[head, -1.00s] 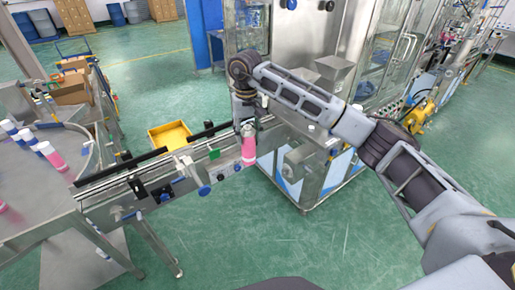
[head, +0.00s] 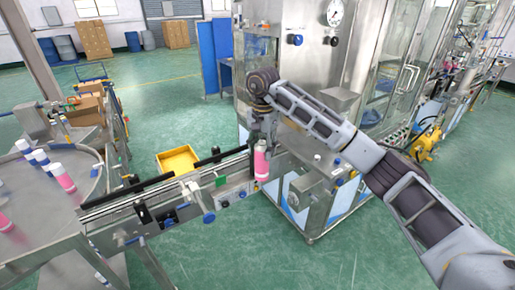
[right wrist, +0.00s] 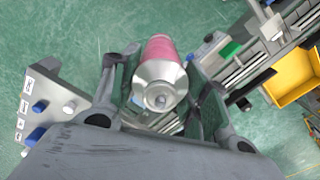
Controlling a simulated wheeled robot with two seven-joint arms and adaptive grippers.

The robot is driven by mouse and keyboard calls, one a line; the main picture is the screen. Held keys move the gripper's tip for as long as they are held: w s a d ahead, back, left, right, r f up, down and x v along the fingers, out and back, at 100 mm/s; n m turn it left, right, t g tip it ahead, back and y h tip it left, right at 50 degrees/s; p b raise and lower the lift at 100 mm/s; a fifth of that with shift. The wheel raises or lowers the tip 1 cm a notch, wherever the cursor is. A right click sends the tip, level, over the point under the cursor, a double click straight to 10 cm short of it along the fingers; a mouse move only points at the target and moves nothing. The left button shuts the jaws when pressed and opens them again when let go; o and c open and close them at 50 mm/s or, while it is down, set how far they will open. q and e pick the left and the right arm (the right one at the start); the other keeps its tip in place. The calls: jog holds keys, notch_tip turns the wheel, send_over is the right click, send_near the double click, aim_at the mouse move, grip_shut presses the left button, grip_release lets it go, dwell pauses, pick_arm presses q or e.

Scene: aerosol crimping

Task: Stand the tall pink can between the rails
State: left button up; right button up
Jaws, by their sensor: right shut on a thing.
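The tall pink can (head: 261,163) hangs roughly upright in my right gripper (head: 262,142), by the right end of the conveyor. In the right wrist view the can's silver domed top and pink side (right wrist: 160,72) show between the two fingers of my right gripper (right wrist: 160,92), which is shut on it. The rails (head: 150,185) run along the conveyor to the left of the can. In the right wrist view the rails (right wrist: 248,62) lie at the upper right, apart from the can. My left gripper is not in view.
Several pink, white and blue cans (head: 62,178) stand on a round steel table (head: 90,185) at the left. A yellow bin (head: 178,160) sits behind the conveyor. A steel machine cabinet (head: 312,205) stands close to the right of the can. Green floor in front is clear.

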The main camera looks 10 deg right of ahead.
jog(key=m, duration=0.1)
jog(key=d+m, duration=0.1)
jog(key=m, duration=0.1)
jog(key=s+m, duration=0.1)
jog(key=shift+d+f+m, duration=0.1)
jog(key=shift+d+m, duration=0.2)
jog(key=shift+s+m, duration=0.15)
jog(key=shift+m, duration=0.65)
jog(key=shift+m, duration=0.4)
